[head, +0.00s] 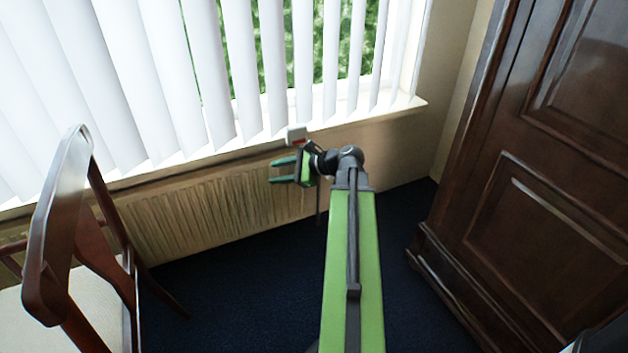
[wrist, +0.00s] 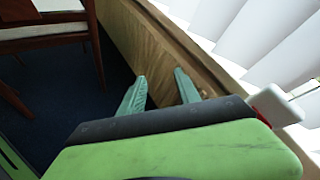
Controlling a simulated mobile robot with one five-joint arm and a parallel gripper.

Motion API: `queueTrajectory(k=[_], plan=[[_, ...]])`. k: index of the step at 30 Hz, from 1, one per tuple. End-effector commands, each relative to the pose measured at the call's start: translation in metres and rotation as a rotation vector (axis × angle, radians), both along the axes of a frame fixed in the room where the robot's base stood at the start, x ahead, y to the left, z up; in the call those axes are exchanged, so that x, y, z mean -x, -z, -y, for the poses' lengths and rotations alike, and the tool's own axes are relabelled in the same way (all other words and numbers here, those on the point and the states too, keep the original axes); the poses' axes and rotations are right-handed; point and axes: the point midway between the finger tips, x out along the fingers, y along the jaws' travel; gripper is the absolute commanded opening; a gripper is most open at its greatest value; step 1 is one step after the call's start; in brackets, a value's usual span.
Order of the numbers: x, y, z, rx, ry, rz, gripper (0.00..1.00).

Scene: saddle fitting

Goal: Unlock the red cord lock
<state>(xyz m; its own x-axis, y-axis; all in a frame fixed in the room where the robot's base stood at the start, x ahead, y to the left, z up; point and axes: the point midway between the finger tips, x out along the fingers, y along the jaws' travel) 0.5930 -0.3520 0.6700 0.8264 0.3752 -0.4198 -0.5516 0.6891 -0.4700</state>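A small white block with a red part (head: 298,140), which looks like the red cord lock, shows at the window sill's front edge in the head view. In the wrist view, the white block (wrist: 279,104) is at the right, with its red part partly hidden behind my gripper's body. My gripper (head: 272,171) is just below and left of the block in the head view, pointing left in front of the radiator. In the wrist view my gripper's two green fingers (wrist: 160,76) are apart with nothing between them. I cannot tell how the lock is set.
White vertical blinds (head: 150,75) hang above the sill (head: 390,108). A radiator (head: 215,212) is below. A wooden chair (head: 60,225) stands at left and a dark wardrobe (head: 530,170) at right.

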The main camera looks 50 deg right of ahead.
Motion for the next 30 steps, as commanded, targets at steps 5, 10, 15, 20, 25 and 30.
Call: queueTrajectory(k=[5, 10, 15, 20, 25, 30], plan=[[0.071, 0.041, 0.128, -0.378, 0.356, 0.164, 0.39], [0.122, 0.035, 0.186, -0.579, 0.498, 0.277, 0.39], [0.134, 0.027, 0.197, -0.627, 0.524, 0.304, 0.39], [0.121, 0.026, 0.197, -0.624, 0.520, 0.302, 0.39], [0.083, 0.026, 0.197, -0.623, 0.518, 0.300, 0.39], [0.040, 0.026, 0.196, -0.622, 0.518, 0.300, 0.39]])
